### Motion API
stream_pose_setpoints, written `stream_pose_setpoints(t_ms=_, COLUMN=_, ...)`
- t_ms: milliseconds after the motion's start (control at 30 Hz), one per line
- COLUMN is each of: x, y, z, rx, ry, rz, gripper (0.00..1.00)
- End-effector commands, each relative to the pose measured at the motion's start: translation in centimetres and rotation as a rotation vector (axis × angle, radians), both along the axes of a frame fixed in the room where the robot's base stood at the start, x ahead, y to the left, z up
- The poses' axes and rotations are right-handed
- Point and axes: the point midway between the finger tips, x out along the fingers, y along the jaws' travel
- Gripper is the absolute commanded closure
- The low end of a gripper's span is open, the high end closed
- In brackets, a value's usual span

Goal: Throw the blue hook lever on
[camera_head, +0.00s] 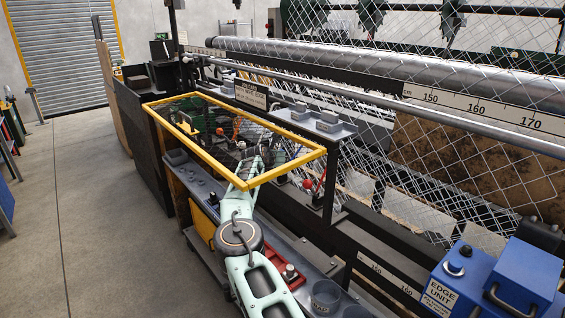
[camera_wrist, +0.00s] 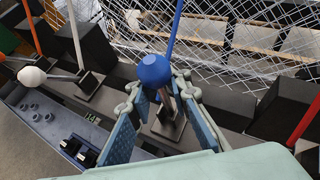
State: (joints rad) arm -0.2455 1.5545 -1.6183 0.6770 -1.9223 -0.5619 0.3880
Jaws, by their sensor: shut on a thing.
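The blue hook lever has a round blue knob (camera_wrist: 155,70) on a thin metal shaft that rises from a dark base plate (camera_wrist: 172,122). In the wrist view my gripper (camera_wrist: 160,88) has one finger on each side of the lever, just below the knob, and is shut on it. A long blue rod (camera_wrist: 176,28) stands behind the knob. In the head view my gripper (camera_head: 268,157) is within the outline of the yellow-framed guard, among dark machine parts. The lever is too small and cluttered there to make out clearly.
In the wrist view a white-knobbed lever (camera_wrist: 32,76) stands to the left and a red rod (camera_wrist: 303,120) to the right. Black blocks (camera_wrist: 83,45) flank the lever. The yellow frame (camera_head: 243,183) surrounds the arm's end. Chain-link mesh (camera_head: 400,200) hangs behind.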

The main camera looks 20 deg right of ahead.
Motion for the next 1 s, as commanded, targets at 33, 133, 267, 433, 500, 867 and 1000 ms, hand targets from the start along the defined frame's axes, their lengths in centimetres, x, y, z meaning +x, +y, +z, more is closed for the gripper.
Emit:
stream_pose_setpoints(t_ms=33, x=0.42, y=0.35, z=1.12, rx=-0.009, ry=-0.014, rz=0.01, gripper=1.0)
stream_pose_setpoints(t_ms=133, x=0.49, y=0.41, z=1.14, rx=-0.006, ry=-0.013, rz=0.01, gripper=1.0)
stream_pose_setpoints(t_ms=267, x=0.5, y=0.43, z=1.16, rx=-0.006, ry=-0.013, rz=0.01, gripper=1.0)
stream_pose_setpoints(t_ms=433, x=0.5, y=0.44, z=1.16, rx=-0.006, ry=-0.013, rz=0.01, gripper=1.0)
stream_pose_setpoints(t_ms=500, x=0.5, y=0.44, z=1.16, rx=-0.006, ry=-0.013, rz=0.01, gripper=0.84)
stream_pose_setpoints(t_ms=867, x=0.33, y=0.23, z=0.69, rx=-0.002, ry=-0.007, rz=0.006, gripper=0.62)
stream_pose_setpoints(t_ms=1000, x=0.27, y=0.16, z=0.51, rx=-0.001, ry=-0.004, rz=0.004, gripper=0.62)
